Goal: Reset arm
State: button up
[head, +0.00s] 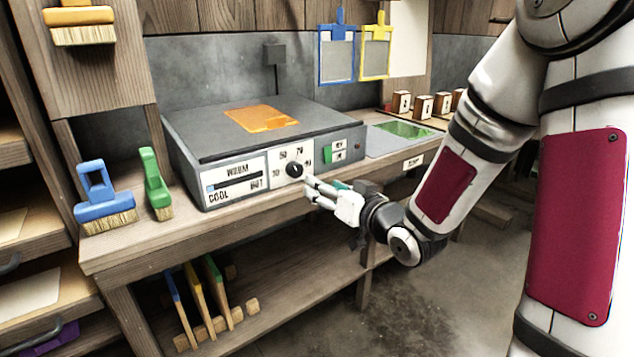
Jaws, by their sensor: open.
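My gripper (311,189) is open and empty in the head view, in front of the grey heating box (205,145) on the wooden bench. Its fingertips are close to the black dial knob (294,170) on the box's front panel. I cannot tell whether they touch it. My arm reaches in from the right, with the wrist in front of the bench edge. The box's front also has a warm/cool/hot gauge (236,180) and a green switch (328,155). An orange sheet (262,119) lies on the box's lid.
A blue brush (97,190) and a green brush (153,178) stand left of the box. A green-topped plate (402,131) and several small wooden blocks (422,107) are at the right. Blue and yellow framed screens (337,52) hang behind. Floor (400,305) shows below my gripper.

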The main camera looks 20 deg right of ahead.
jog(key=shift+s+d, duration=0.1)
jog(key=shift+s, duration=0.3)
jog(key=s+a+r+g+h, duration=0.15)
jog(key=s+g, duration=0.65)
jog(key=s, duration=1.2)
jog(key=s+a+r+g+h, duration=0.2)
jog(key=s+g, duration=0.6)
jog(key=s, duration=1.2)
notch_tip(320, 180, up, 25)
jog(key=t+p, duration=0.4)
jog(key=p, duration=2.1)
jog(key=shift+s+d+r+h, duration=0.15)
jog(key=shift+s+d+h, duration=0.2)
jog(key=shift+h, duration=0.1)
